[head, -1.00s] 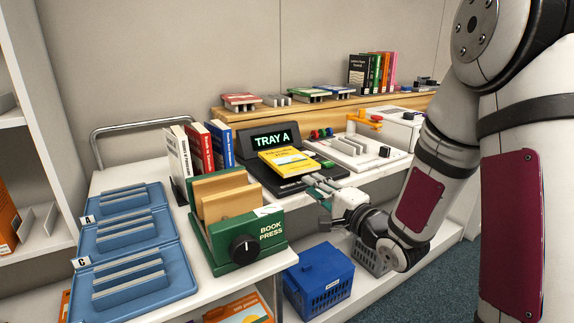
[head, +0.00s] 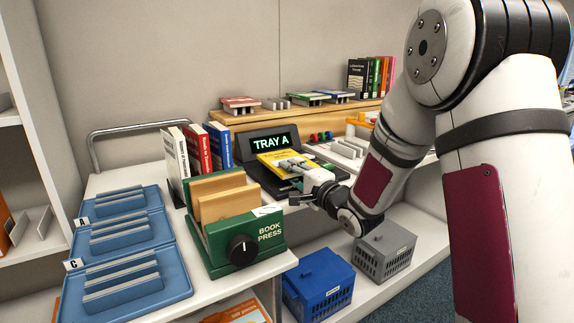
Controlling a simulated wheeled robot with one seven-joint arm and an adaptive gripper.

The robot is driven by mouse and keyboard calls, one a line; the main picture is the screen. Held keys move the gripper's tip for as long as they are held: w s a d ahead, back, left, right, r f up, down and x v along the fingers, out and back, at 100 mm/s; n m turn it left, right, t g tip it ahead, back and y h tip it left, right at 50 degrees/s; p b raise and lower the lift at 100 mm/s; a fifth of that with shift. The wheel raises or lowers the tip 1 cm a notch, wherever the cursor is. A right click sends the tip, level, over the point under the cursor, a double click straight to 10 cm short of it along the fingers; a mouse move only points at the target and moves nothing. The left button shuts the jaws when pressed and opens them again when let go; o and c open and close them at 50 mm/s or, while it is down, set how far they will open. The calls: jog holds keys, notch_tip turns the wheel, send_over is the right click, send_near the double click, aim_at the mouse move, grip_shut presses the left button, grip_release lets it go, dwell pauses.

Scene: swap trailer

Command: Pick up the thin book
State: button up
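The fingers hide part of the cover. I cannot tell whether they touch the book or how far apart they are.
A green book press (head: 270,232) with wooden boards stands in front, left of my gripper. Upright books (head: 220,145) stand left of the display. Blue slotted trays (head: 180,282) lie at the left. Blue (head: 318,282) and grey (head: 386,250) baskets sit below.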

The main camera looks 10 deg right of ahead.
grip_shut()
